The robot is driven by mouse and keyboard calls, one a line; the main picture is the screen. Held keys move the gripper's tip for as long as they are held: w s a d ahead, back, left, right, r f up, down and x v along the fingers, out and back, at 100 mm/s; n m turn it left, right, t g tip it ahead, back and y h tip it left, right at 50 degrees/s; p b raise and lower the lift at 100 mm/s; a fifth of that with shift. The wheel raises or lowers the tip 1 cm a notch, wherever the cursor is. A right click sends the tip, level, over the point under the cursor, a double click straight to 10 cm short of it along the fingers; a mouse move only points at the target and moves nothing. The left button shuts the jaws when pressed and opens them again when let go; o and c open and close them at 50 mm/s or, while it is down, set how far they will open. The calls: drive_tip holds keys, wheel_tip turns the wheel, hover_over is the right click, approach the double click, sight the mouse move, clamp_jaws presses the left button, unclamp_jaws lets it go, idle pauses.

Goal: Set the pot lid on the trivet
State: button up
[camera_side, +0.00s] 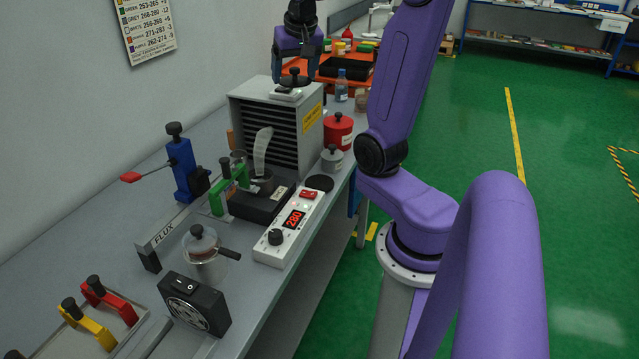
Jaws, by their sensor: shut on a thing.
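A dark round lid with a small knob, which looks like the pot lid (295,81), shows over the top of the grey slatted box at the back of the bench. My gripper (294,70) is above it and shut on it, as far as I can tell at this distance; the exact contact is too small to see. A flat black disc, probably the trivet (320,183), lies bare on the bench near the right edge, below and to the right of the lid in the picture.
The grey slatted box (272,126), a red pot (338,134) and a small grey pot (332,160) stand behind the disc. A white control unit (289,232) with a red display lies in front. A blue stand (182,168) and a glass jar (206,262) are further left.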

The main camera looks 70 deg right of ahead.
drive_tip(key=s+d+f+m+g+h, duration=0.1)
drive_tip(key=s+d+f+m, duration=0.3)
drive_tip(key=f, duration=0.5)
drive_tip(key=s+d+f+m+g, duration=0.1)
drive_tip(key=s+d+f+m, duration=0.1)
drive_tip(key=s+d+f, duration=0.5)
drive_tip(key=n+t, duration=0.2)
drive_tip(key=n, duration=0.3)
hover_over(318, 180)
drive_tip(key=s+d, duration=0.2)
drive_tip(key=shift+y, duration=0.3)
drive_tip(key=shift+s+a+f, duration=0.1)
drive_tip(key=shift+s+f, duration=0.05)
drive_tip(key=shift+f, duration=3.4)
drive_tip(key=shift+w+a+f+n, duration=0.2)
drive_tip(key=shift+w+a, duration=0.15)
drive_tip(key=shift+a, duration=0.4)
drive_tip(key=shift+w+a+f+n, duration=0.2)
drive_tip(key=shift+w+a, duration=0.15)
drive_tip(key=shift+a, duration=0.35)
drive_tip(key=shift+f, duration=2.5)
drive_tip(key=shift+f, duration=0.1)
drive_tip(key=o, duration=1)
drive_tip(key=shift+c, duration=0.2)
